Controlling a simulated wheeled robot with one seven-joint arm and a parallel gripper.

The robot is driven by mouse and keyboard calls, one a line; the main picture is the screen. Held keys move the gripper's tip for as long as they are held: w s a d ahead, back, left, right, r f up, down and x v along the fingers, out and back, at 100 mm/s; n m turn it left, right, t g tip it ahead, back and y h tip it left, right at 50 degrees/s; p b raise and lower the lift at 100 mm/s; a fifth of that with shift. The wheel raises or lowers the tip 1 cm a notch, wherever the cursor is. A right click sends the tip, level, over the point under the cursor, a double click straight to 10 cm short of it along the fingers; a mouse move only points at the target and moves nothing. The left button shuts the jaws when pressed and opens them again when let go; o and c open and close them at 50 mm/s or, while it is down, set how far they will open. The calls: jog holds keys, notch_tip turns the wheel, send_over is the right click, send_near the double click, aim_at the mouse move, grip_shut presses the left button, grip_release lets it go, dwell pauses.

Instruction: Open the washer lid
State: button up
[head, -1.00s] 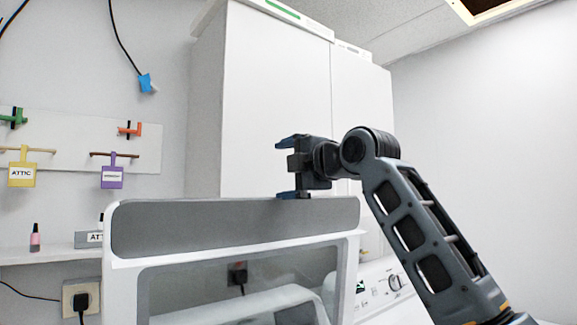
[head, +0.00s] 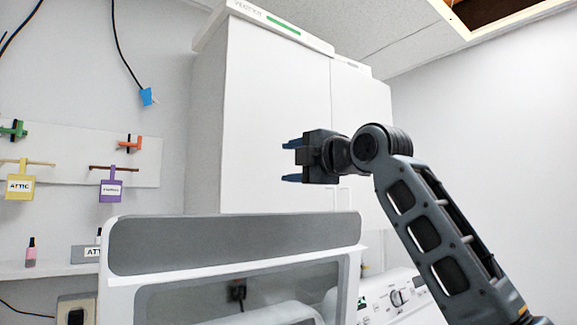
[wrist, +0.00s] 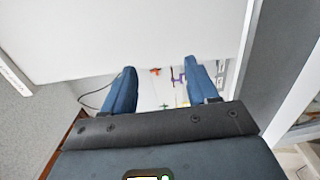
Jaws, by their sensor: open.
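The washer lid (head: 235,242) stands raised and upright in the head view, a white frame with a grey band and a clear window. The washer's control panel (head: 395,296), white with a knob, shows behind it at the right. My gripper (head: 290,160) is above the lid's top edge, toward its right end, with its two blue fingers apart and pointing left. A visible gap separates it from the lid. In the wrist view my gripper (wrist: 160,70) is open with nothing between the fingers. The lower washer body is out of view.
A tall white cabinet (head: 275,120) stands behind the lid. Left of it, a wall rack (head: 70,150) holds tagged hangers above a shelf (head: 45,270) with a small bottle (head: 31,252). A cable (head: 118,45) hangs by the wall. The right side shows bare wall.

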jog(key=b+v, duration=0.1)
jog(key=v, duration=0.5)
jog(key=shift+b, duration=0.35)
